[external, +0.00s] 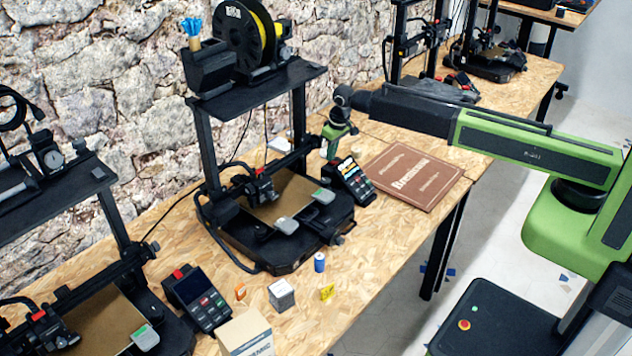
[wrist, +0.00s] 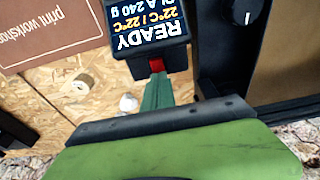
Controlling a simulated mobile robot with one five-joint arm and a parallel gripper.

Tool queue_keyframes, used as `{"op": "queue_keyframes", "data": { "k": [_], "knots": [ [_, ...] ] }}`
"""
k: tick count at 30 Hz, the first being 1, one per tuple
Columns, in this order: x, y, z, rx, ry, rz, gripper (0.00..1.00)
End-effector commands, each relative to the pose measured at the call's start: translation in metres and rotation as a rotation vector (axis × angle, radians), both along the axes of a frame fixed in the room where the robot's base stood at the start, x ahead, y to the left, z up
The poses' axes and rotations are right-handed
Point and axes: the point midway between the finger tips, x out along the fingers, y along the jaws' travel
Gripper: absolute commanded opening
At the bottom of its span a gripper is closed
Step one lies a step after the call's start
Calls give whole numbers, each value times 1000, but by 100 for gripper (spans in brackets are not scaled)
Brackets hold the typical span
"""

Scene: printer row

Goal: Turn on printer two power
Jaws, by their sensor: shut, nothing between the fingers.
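The middle printer (external: 285,245) stands on the wooden bench, with its control box (external: 353,184) at its right side. The box's screen is lit; in the wrist view the screen (wrist: 150,25) reads READY, 22°C / 22°C and PLA 240 g, upside down. A red switch (wrist: 156,65) sits on the box's edge facing my gripper. My gripper (external: 331,156) points down behind the box. In the wrist view my shut gripper (wrist: 157,84) has its tip at the red switch; whether it touches cannot be told. Nothing is held.
More printers stand behind.

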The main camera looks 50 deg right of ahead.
Motion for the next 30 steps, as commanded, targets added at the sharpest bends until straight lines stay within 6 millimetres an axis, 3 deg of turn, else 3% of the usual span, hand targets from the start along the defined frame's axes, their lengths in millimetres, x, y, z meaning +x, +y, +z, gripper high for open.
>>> {"op": "queue_keyframes", "data": {
  "k": [12,23,30],
  "knots": [
    [-18,0,1,-1,7,0,0],
    [-18,0,4,-1,5,0,0],
    [-22,0,31,-1,5,0,0]
  ]
}}
